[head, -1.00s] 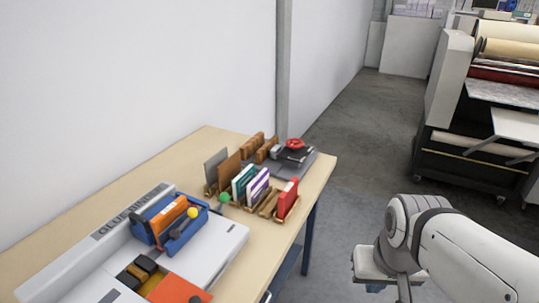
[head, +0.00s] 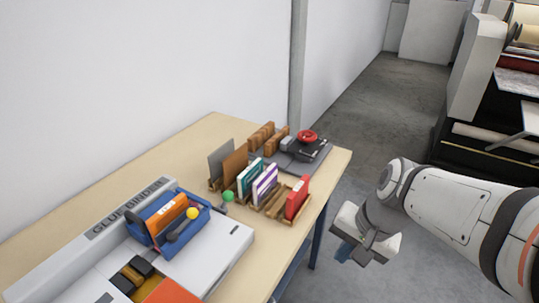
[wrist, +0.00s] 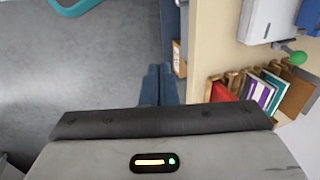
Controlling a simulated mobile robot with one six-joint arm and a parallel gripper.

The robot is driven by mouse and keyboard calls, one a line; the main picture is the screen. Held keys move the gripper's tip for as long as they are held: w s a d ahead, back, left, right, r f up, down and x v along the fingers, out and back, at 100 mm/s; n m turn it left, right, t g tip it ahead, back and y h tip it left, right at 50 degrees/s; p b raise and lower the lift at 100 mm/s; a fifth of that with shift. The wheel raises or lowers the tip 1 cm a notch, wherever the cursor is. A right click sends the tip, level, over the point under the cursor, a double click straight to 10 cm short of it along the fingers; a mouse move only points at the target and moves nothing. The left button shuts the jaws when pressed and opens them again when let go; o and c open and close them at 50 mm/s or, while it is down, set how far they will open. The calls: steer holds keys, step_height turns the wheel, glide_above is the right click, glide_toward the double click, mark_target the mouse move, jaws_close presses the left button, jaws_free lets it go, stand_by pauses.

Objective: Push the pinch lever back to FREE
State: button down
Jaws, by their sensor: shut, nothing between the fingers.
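A glue binder (head: 232,240) lies on the bench at the lower left, with a blue clamp unit (head: 200,228) holding an orange block. A yellow knob (head: 193,213) and a green knob (head: 228,196) on a short stalk show there. The green knob also shows in the wrist view (wrist: 298,57). I cannot tell which part is the pinch lever, and no FREE mark is readable. My gripper (head: 343,252) is off the bench's right edge, pointing down, apart from everything. Its blue fingers (wrist: 157,85) are shut and empty.
The wooden bench (head: 110,165) holds racks with books (head: 265,185) and a press with a red handwheel (head: 307,136) near its right edge. A large roller machine (head: 475,100) stands at the right. Grey floor (head: 370,110) between them is clear.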

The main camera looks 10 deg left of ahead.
steer(key=w+a+f+m+t+y, duration=0.1)
steer(key=w+a+m+y, duration=0.7)
steer(key=w+a+m, duration=0.4)
steer(key=w+m+b, duration=0.1)
steer(key=w+m, duration=0.2)
steer(key=shift+f+m, duration=0.3)
steer(key=shift+f, duration=0.05)
glide_toward(224, 204)
steer(key=f, duration=0.1)
steer(key=d+f, duration=0.1)
steer(key=f, duration=0.1)
steer(key=shift+d, duration=0.25)
steer(key=a, duration=0.1)
steer(key=a+r, duration=0.1)
steer(key=w+a, duration=0.1)
steer(key=shift+a+r+p, duration=0.15)
steer(key=shift+a+p, duration=0.1)
steer(key=shift+p, duration=0.05)
